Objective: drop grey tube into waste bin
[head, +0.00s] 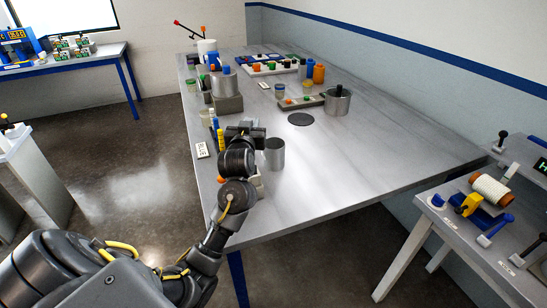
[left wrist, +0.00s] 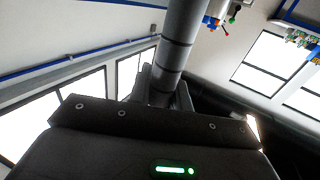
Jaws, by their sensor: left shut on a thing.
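My left gripper (head: 246,132) is over the near left part of the table in the head view. In the left wrist view, its fingers (left wrist: 160,96) are shut on a grey tube (left wrist: 178,42) with darker bands, which runs up out of the picture. The tube cannot be made out clearly in the head view. A grey metal cylinder (head: 275,154) shows just right of the gripper in the head view; whether it is the waste bin, I cannot tell. My right gripper is out of view.
The grey table (head: 370,160) is clear at right and front. At the back stand a metal pot (head: 337,101), a pot on a block (head: 223,84), orange bottles (head: 318,73) and trays of coloured caps (head: 270,68). A dark disc (head: 301,119) lies mid-table. A side bench (head: 470,235) stands right.

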